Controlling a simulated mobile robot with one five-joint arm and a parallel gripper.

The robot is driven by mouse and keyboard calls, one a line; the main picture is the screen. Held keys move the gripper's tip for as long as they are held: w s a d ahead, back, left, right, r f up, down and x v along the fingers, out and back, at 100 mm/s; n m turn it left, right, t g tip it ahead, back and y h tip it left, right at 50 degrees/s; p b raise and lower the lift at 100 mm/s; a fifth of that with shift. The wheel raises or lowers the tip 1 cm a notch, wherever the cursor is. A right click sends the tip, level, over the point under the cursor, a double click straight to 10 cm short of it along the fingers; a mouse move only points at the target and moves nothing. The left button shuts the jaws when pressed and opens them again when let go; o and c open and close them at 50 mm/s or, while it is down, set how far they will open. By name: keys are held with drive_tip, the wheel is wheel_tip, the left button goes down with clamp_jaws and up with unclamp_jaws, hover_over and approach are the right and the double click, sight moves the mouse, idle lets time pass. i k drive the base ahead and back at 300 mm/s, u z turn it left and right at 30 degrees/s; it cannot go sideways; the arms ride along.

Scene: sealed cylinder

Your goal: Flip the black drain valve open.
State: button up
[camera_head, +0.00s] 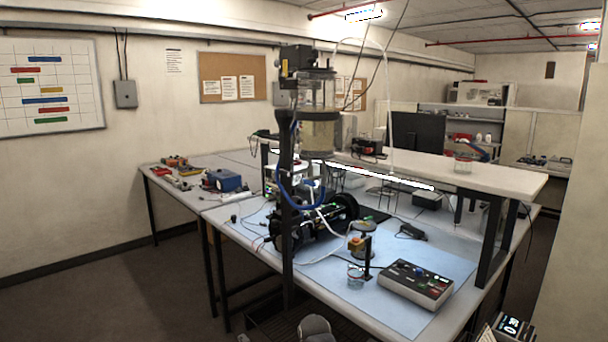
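A clear cylinder (319,128) with yellowish contents stands high on a dark upright post. A black, round-ended cylindrical apparatus (305,232) lies on the blue bench mat below it. A small stand with a round, amber-coloured vessel (357,244) is to its right, with a clear beaker (356,273) low beside it. I cannot pick out the black drain valve or its handle position among the dark parts. My gripper's fingers are not seen; a grey rounded shape at the bottom edge may be part of my arm.
The blue mat (412,258) covers the near bench. A control box with knobs (415,284) sits at its front right. A raised white shelf (470,179) runs behind. Tubes and cables hang around the post. A blue box (222,180) and tools are on the left bench.

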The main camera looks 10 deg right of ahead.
sight(284, 172)
drive_tip(key=u, duration=0.05)
drive_tip(key=i, duration=1)
drive_tip(key=u, duration=0.3)
drive_tip(key=k, duration=1.3)
drive_tip(key=u, duration=0.65)
drive_tip(key=i, duration=1.15)
drive_tip(key=u, duration=0.55)
